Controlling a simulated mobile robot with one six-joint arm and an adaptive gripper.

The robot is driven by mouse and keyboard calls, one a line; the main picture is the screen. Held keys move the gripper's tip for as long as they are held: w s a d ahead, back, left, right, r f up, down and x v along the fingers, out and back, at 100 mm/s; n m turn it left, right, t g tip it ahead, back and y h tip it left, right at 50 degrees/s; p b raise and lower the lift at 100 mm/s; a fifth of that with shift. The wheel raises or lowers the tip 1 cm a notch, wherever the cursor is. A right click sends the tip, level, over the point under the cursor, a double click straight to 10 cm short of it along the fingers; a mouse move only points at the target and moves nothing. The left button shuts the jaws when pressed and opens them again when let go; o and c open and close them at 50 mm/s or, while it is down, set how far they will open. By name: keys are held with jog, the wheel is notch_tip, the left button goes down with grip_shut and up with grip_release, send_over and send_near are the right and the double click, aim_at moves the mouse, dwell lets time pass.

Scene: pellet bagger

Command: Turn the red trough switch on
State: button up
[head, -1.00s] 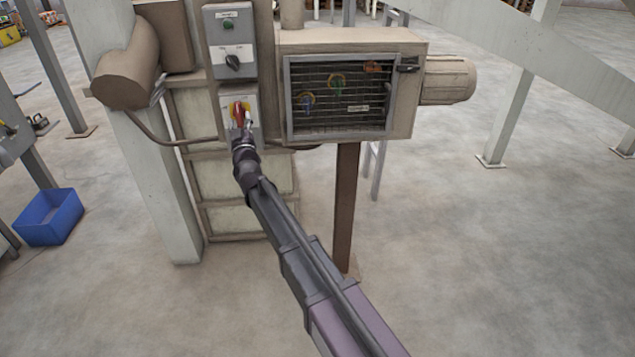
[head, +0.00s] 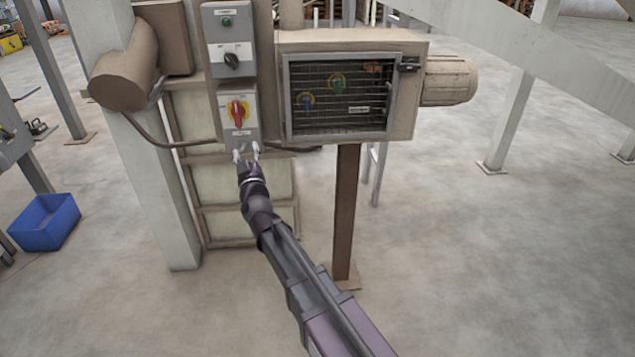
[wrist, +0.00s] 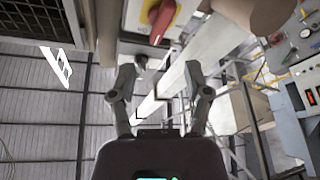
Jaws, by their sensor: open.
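The red trough switch (head: 238,111) is a red rotary handle on a yellow plate, set in a grey box on the machine's front. Its handle stands about upright in the head view. In the wrist view the red handle (wrist: 161,20) shows at the top, beyond the fingers. My gripper (head: 246,151) is below the switch box in the head view, apart from the handle. Its two fingers are spread with nothing between them, as the wrist view also shows (wrist: 160,90).
Above the switch is another grey box with a black knob (head: 232,60) and a green button (head: 227,21). A mesh-fronted cabinet (head: 410,110) with a motor stands right of it. A blue bin (head: 45,222) is on the floor at left. Floor at right is clear.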

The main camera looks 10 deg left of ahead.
jog(key=d+f+g+h+p, duration=0.1)
jog(key=d+f+g+p, duration=0.1)
jog(key=d, duration=0.4)
jog(key=d+f+m+g+h+p, duration=0.1)
jog(key=d+f+g+p, duration=0.1)
jog(key=d, duration=0.5)
jog(key=d+f+g+p, duration=0.3)
jog(key=d+g, duration=0.2)
jog(key=d, duration=0.1)
jog(key=shift+d+f+h, duration=0.25)
jog(key=shift+f+h, duration=0.15)
jog(key=shift+s, duration=0.1)
jog(key=s+d+m+g+h+p, duration=0.3)
jog(key=s+d, duration=0.6)
jog(key=d, duration=0.4)
jog(key=s+d+f+m+g+h+p, duration=0.1)
jog(key=s+d+m+g+h+p, duration=0.2)
jog(key=s+d, duration=0.7)
jog(key=d+m+g+p, duration=0.2)
jog(key=d+g, duration=0.1)
jog(key=g, duration=0.1)
jog(key=shift+d+g, duration=0.25)
jog(key=shift+g, duration=0.15)
